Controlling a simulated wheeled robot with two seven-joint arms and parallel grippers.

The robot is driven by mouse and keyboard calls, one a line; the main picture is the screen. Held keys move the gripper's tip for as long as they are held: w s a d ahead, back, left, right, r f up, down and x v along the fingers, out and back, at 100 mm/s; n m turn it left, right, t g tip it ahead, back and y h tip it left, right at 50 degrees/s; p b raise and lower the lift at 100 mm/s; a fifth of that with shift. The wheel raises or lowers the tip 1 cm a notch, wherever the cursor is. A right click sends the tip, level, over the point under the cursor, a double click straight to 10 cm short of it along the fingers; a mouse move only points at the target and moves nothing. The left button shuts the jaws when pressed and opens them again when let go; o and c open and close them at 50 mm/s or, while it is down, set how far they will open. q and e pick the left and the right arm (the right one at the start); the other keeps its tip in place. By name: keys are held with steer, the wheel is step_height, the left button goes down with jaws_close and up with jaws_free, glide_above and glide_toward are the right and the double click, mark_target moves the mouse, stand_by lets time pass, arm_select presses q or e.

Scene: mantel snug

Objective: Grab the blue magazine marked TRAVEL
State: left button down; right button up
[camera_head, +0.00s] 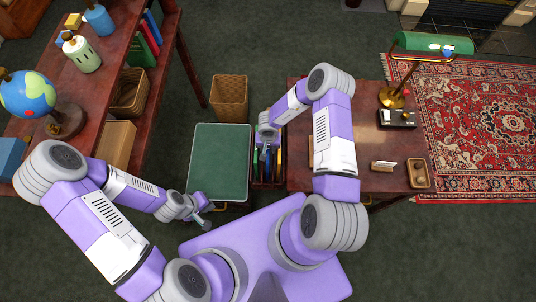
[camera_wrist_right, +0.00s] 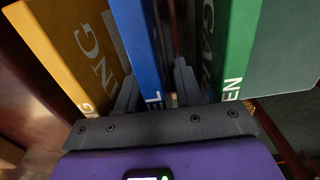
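The blue magazine (camera_wrist_right: 140,45) stands on edge in the right wrist view, with only a last letter L readable low on its spine. In the head view it is a thin blue strip (camera_head: 267,165) in the magazine rack (camera_head: 268,184). My right gripper (camera_wrist_right: 155,85) is open, one finger on each side of the blue magazine; a gap shows between the magazine and the right-hand finger. In the head view the right gripper (camera_head: 268,140) is above the rack. My left gripper (camera_head: 204,213) is open and empty, away from the rack.
A yellow magazine (camera_wrist_right: 70,50) and a green one (camera_wrist_right: 235,50) flank the blue one closely. A green-topped stool (camera_head: 220,160) is left of the rack and a wooden desk (camera_head: 365,178) right of it. A waste bin (camera_head: 229,97) stands behind.

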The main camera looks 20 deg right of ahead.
jaws_close()
stand_by(0.3)
